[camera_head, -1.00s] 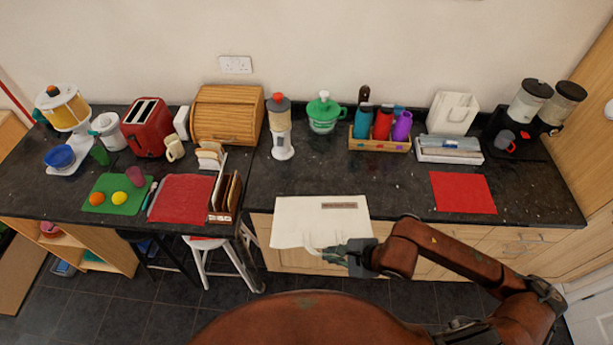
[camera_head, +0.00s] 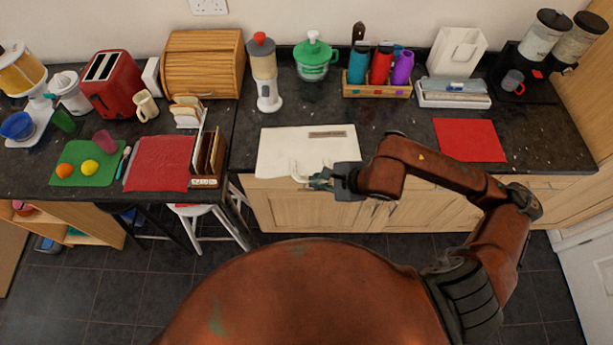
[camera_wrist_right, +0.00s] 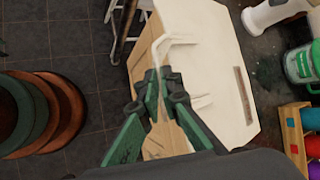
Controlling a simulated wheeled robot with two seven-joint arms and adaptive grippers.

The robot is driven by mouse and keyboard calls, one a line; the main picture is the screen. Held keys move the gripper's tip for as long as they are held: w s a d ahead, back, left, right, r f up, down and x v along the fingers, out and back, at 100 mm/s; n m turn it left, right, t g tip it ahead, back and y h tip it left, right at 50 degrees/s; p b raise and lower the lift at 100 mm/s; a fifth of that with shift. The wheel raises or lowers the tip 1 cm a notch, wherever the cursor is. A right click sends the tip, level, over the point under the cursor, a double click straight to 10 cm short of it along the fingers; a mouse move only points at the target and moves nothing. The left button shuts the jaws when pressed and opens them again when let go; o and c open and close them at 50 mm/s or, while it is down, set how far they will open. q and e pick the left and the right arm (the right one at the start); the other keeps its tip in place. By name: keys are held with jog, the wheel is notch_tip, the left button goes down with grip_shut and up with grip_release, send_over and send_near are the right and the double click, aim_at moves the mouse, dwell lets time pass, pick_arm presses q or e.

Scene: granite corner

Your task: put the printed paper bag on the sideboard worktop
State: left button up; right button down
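The printed paper bag (camera_head: 305,148) is cream white with a grey-brown printed strip. In the head view it lies flat across the front part of the sideboard worktop (camera_head: 405,135); its near edge is at the worktop's front edge. I cannot tell whether it rests on the surface. My right gripper (camera_head: 315,180) is at the bag's near side, by the handles. In the right wrist view its green fingers (camera_wrist_right: 165,98) are closed around a handle of the bag (camera_wrist_right: 205,60). My left gripper is not in view.
Behind the bag stand a white-grey dispenser (camera_head: 265,75), a green-lidded jar (camera_head: 313,58) and a wooden box of bottles (camera_head: 377,90). A letter rack (camera_head: 207,158) is close at left. A red mat (camera_head: 470,140) lies at right. A plain white bag (camera_head: 456,52) stands at back right.

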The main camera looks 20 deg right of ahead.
aim_at(308, 169)
jog(key=w, duration=0.1)
jog(key=w+f, duration=0.1)
jog(key=w+p, duration=0.1)
jog(key=w, duration=0.1)
jog(key=shift+a+f, duration=0.1)
jog(key=shift+f, duration=0.15)
jog(key=w+f, duration=0.4)
jog(key=f, duration=0.1)
jog(key=shift+w+a+f, duration=0.1)
jog(key=shift+w+f, duration=0.15)
jog(key=shift+f, duration=0.2)
notch_tip(308, 169, down, 3)
jog(key=shift+w+f, duration=0.15)
jog(key=shift+f, duration=0.05)
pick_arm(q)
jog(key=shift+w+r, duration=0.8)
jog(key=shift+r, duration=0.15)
pick_arm(e)
jog(key=c, duration=2.1)
grip_release()
jog(key=shift+r, duration=0.1)
